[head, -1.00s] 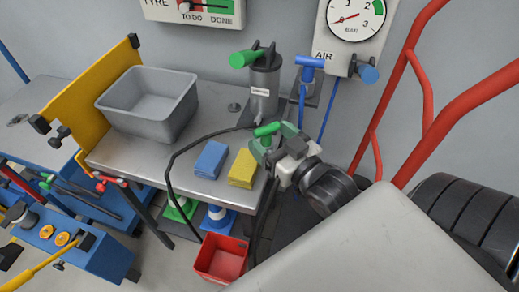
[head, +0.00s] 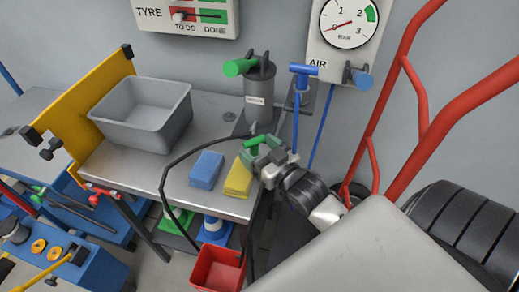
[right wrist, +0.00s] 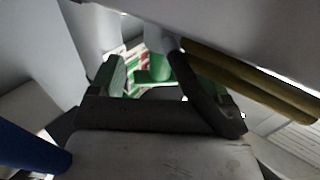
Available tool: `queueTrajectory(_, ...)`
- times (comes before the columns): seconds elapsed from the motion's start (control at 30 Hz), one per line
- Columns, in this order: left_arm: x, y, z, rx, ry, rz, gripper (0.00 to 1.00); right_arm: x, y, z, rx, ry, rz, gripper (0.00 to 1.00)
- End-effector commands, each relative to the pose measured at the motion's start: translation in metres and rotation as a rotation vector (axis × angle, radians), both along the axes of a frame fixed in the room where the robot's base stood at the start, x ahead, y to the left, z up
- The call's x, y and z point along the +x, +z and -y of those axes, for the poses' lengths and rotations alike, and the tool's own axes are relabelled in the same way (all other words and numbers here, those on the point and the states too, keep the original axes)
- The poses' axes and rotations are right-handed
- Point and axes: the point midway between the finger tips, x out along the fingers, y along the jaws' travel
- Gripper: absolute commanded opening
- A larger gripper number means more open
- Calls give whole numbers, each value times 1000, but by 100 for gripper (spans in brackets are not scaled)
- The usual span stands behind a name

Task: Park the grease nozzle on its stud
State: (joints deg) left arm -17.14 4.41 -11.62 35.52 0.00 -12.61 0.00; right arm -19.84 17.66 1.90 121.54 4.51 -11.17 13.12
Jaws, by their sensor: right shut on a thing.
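My right gripper (head: 258,152) is shut on the grease nozzle (head: 256,141), whose green part shows between the fingers. It is above the right end of the steel bench, beside the yellow block. In the right wrist view, green also shows between the fingers of my right gripper (right wrist: 165,85), with a dark curved piece across the right finger. A black hose (head: 186,160) loops from the nozzle side over the bench front. A small round dark piece (head: 229,116) on the bench may be the stud; I cannot tell. My left gripper is not in view.
A grey canister (head: 258,95) with a green handle stands behind my right gripper, beside a blue T-handle (head: 303,70). A blue block (head: 206,169) and yellow block (head: 238,178) lie at the bench front. A grey bin (head: 145,115) is left, a red bin (head: 217,268) below.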

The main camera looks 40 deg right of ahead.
Motion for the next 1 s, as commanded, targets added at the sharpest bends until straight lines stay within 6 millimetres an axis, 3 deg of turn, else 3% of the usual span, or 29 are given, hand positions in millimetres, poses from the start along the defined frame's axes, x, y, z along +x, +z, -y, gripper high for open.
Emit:
queueTrajectory(0.13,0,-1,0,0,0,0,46,0,-3,0,0,0,0,46)
queueTrajectory(0.17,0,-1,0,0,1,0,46,0,-3,0,0,0,0,82)
queueTrajectory(0.3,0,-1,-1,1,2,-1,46,0,-3,0,0,0,-1,100)
queueTrajectory(0.57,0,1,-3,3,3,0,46,0,1,0,-1,0,1,100)
queueTrajectory(0.67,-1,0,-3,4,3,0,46,-9,-1,1,0,0,-3,100)
queueTrajectory(1.0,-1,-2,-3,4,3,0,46,-74,-2,7,0,-1,-6,100)
